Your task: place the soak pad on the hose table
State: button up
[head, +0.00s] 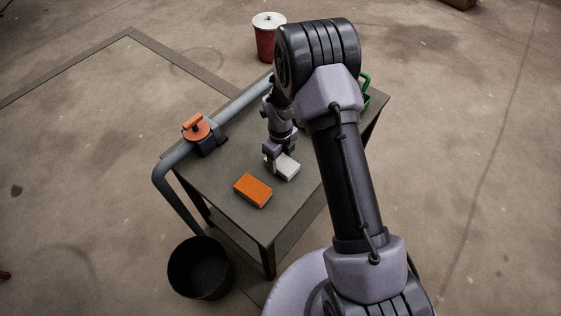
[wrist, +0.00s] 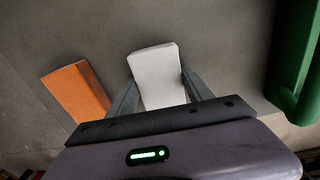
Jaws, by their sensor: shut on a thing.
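A white block-shaped pad, which I take to be the soak pad (head: 288,168), is at the dark grey hose table (head: 232,165), right of its middle. My gripper (head: 277,163) points down and is shut on this pad. In the wrist view the white pad (wrist: 155,72) sits between the two fingers of my gripper (wrist: 160,85). The pad is low over the tabletop; I cannot tell whether it touches it. Part of the pad is hidden behind the gripper.
An orange block (head: 253,190) lies on the table left of the pad. A grey pipe with an orange-handled valve (head: 197,127) runs along the table's left edge. A green object (wrist: 294,60) stands to the right. A black bucket (head: 200,267) and a red bin (head: 266,40) stand on the floor.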

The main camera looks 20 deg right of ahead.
jog(key=o, duration=1.3)
jog(key=shift+o, duration=0.2)
notch_tip(320, 180, up, 16)
jog(key=n+p, duration=0.2)
jog(key=p, duration=0.3)
notch_tip(320, 180, up, 14)
jog(key=n+t, duration=0.2)
jog(key=n, duration=0.4)
send_over(280, 161)
jog(key=s, duration=0.5)
jog(key=s+a+r+n+t+y, duration=0.1)
jog(key=s+a+r+n+t, duration=0.1)
jog(key=s+r+n, duration=0.3)
jog(key=s+a+r+n+t+y, duration=0.1)
jog(key=s+r+n, duration=0.5)
jog(key=s+n, duration=0.5)
jog(key=s, duration=0.4)
jog(key=shift+a+r+n+t, duration=0.15)
jog(key=shift+a+n+t, duration=0.2)
jog(key=shift+n+t, duration=0.05)
